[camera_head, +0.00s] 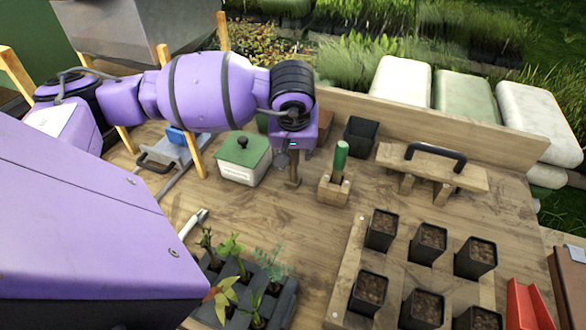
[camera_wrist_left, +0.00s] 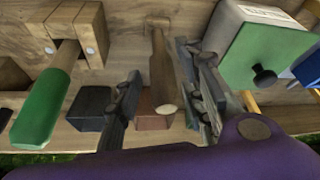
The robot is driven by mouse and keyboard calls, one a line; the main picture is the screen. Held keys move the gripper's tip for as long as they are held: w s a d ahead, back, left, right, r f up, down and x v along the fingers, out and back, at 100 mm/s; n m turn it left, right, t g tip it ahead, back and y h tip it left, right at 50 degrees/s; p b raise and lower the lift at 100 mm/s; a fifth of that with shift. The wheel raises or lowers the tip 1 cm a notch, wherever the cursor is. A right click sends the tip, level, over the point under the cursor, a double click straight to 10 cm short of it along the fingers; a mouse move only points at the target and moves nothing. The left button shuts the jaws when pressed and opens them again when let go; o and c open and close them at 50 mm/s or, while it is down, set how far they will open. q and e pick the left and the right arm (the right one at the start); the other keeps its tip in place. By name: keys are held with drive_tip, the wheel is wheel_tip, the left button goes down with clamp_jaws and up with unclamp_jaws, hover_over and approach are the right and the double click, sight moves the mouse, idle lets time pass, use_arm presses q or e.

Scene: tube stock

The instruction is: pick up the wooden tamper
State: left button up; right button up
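The wooden tamper (camera_head: 293,172) is a slim brown wooden piece standing on the bench, under my left gripper (camera_head: 290,156). Its upper part is hidden by the gripper in the head view. In the left wrist view the tamper (camera_wrist_left: 161,62) shows between the two dark fingers of the left gripper (camera_wrist_left: 162,75). The fingers are spread, with visible gaps on both sides of the tamper, so the gripper is open. My right gripper is in neither view.
A green-lidded box (camera_head: 243,158) stands close left of the tamper. A green-handled tool in a wooden block (camera_head: 333,189) stands close right. Behind are a black pot (camera_head: 361,136) and a back board (camera_head: 450,135). Seedlings (camera_head: 240,275) and soil-filled pots (camera_head: 428,242) are nearer.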

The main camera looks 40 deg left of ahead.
use_arm(q)
clamp_jaws()
drive_tip(key=shift+r, duration=0.1)
